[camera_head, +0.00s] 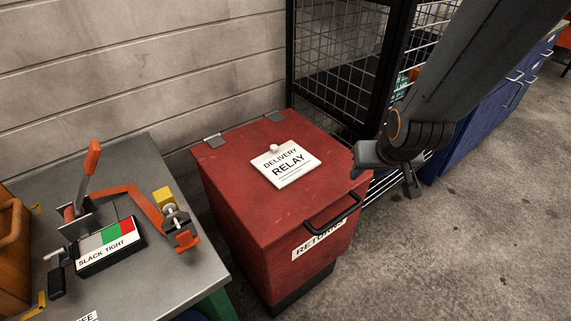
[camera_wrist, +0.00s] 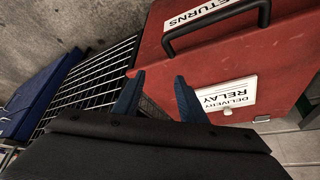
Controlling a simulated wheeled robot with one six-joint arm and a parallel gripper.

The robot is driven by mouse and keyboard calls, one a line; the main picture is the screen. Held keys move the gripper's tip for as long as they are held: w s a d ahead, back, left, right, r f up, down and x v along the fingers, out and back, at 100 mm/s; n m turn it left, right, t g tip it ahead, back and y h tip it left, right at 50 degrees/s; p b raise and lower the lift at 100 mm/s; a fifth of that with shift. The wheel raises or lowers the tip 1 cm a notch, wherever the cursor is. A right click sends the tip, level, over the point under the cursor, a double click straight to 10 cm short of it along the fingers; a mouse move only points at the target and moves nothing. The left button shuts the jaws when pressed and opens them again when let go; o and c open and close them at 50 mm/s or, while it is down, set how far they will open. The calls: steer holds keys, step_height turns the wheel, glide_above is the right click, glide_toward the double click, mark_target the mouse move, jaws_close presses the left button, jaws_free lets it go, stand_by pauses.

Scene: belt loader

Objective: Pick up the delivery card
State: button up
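The delivery card (camera_head: 286,164) is a white plate printed "DELIVERY RELAY" with a small pale knob at its far edge. It lies flat on the lid of the red returns bin (camera_head: 240,200). In the wrist view the card (camera_wrist: 228,94) shows upside down, just right of my fingers. My gripper (camera_head: 388,174) hangs to the right of the bin lid, apart from the card. In the wrist view its two blue fingers (camera_wrist: 158,98) stand apart with nothing between them.
The bin has a black handle (camera_head: 333,210) at its front edge. A grey table (camera_head: 150,262) at left carries a lever clamp (camera_head: 90,175) and a "SLACK TIGHT" gauge (camera_head: 110,246). A black wire cage (camera_head: 340,50) stands behind. Blue cabinets (camera_head: 490,115) stand at right. Floor at lower right is clear.

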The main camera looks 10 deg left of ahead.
mark_target(275, 148)
steer(key=w+a+f+t+y, duration=0.1)
steer(key=a, duration=0.3)
steer(key=w+a+f+n+t+y+b, duration=0.1)
steer(key=w+a, duration=0.1)
steer(key=a, duration=0.3)
steer(key=w+a+f+n+t+y+b, duration=0.1)
steer(key=a, duration=0.3)
steer(key=shift+w+a+t, duration=0.15)
steer(key=shift+w+t, duration=0.05)
steer(key=shift+t, duration=0.1)
steer(key=a+y, duration=0.1)
steer(key=a, duration=0.1)
steer(key=a+n+t+y, duration=0.1)
steer(key=a, duration=0.2)
steer(key=a+n+t+y+b, duration=0.1)
steer(key=a, duration=0.1)
steer(key=shift+s+a+r, duration=0.1)
steer(key=shift+s+a, duration=0.1)
steer(key=shift+a, duration=0.2)
steer(key=shift+w+a, duration=0.1)
steer(key=shift+a, duration=0.2)
steer(key=x, duration=0.7)
steer(key=shift+w+a, duration=0.1)
steer(key=shift+a, duration=0.05)
steer(key=shift+c, duration=0.3)
jaws_close()
